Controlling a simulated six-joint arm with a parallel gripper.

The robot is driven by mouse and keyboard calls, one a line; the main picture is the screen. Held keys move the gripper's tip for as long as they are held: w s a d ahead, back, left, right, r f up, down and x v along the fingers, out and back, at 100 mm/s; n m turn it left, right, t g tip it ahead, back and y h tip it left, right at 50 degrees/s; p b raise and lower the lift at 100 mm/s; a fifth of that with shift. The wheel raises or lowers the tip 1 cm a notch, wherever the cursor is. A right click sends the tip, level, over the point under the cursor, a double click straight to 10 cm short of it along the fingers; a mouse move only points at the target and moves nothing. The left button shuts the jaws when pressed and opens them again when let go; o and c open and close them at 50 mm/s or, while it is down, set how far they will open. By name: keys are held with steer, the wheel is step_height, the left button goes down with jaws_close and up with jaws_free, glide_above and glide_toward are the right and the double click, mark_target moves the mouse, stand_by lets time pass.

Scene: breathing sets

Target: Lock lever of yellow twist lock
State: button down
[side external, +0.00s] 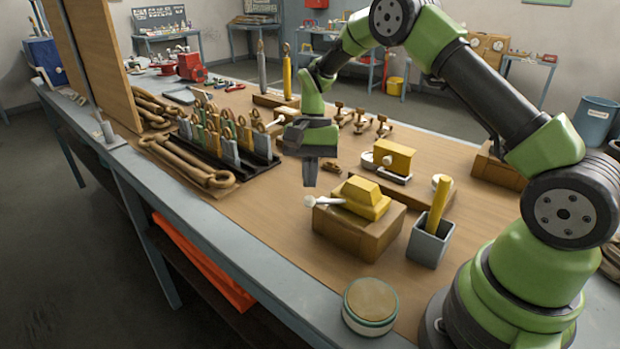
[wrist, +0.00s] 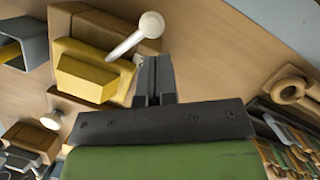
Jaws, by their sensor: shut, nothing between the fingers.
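The yellow twist lock (side external: 363,197) sits on a brown wooden block (side external: 348,236) near the front of the bench. Its lever (side external: 325,201) has a pale round knob and points to the left in the side view. In the wrist view the yellow lock (wrist: 95,72) is at upper left, with the white-knobbed lever (wrist: 135,37) reaching up and right from it. My gripper (side external: 309,180) is shut and empty, pointing down above and behind the lever's knob end. In the wrist view its fingers (wrist: 154,72) show beside the lock, apart from the lever.
A second yellow device (side external: 393,157) stands on a wooden base behind the lock. A grey cup (side external: 428,245) holding a yellow rod is to the right. A rack of tags (side external: 228,150) and large brown shackles (side external: 185,160) lie to the left. A round tin (side external: 370,302) stands in front.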

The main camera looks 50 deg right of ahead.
mark_target(314, 199)
steer(key=shift+s+a+f, duration=0.1)
steer(key=shift+s+a, duration=0.25)
steer(key=shift+a, duration=0.15)
steer(key=shift+s+a+n, duration=0.15)
steer(key=shift+n, duration=0.15)
steer(key=shift+s+a+n, duration=0.15)
steer(key=shift+s+n, duration=0.05)
steer(key=shift+n, duration=0.1)
steer(key=shift+s+a+n+g+h, duration=0.3)
steer(key=shift+s+a+n, duration=0.35)
steer(key=shift+n, duration=0.45)
steer(key=s+n+h, duration=0.2)
steer(key=s+n, duration=0.5)
steer(key=n, duration=0.2)
steer(key=shift+s+a+g+h, duration=0.3)
steer(key=shift+s+g, duration=0.1)
